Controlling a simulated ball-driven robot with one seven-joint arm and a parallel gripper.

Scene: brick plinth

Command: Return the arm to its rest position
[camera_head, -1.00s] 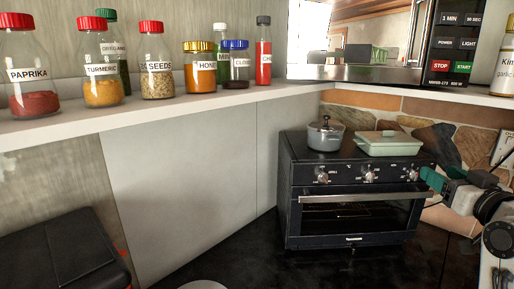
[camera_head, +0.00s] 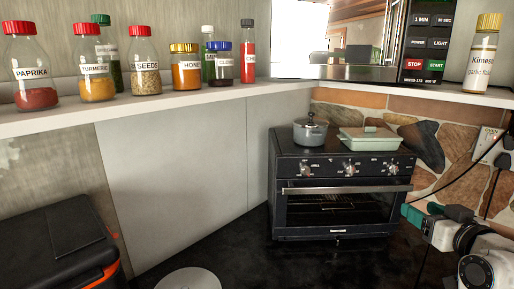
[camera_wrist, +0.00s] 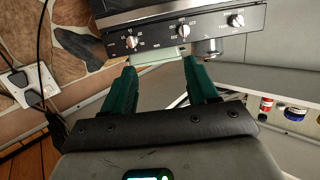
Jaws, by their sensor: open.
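My gripper (camera_head: 411,216) shows at the right edge of the head view, with green fingers pointing left, just right of the black oven's front. In the wrist view my gripper (camera_wrist: 158,72) has its two green fingers apart with nothing held between them. The black toaster oven (camera_head: 338,215) stands on the dark counter; its knob panel (camera_wrist: 185,30) lies beyond the fingertips in the wrist view. I cannot tell the exact gap between the fingers and the oven.
A grey pot (camera_head: 310,133) and a pale green lidded dish (camera_head: 369,140) sit on the oven. A shelf (camera_head: 220,93) above holds several spice jars and a microwave (camera_head: 372,73). A black box (camera_head: 62,255) stands at lower left. A cable and wall socket (camera_head: 487,146) are at right.

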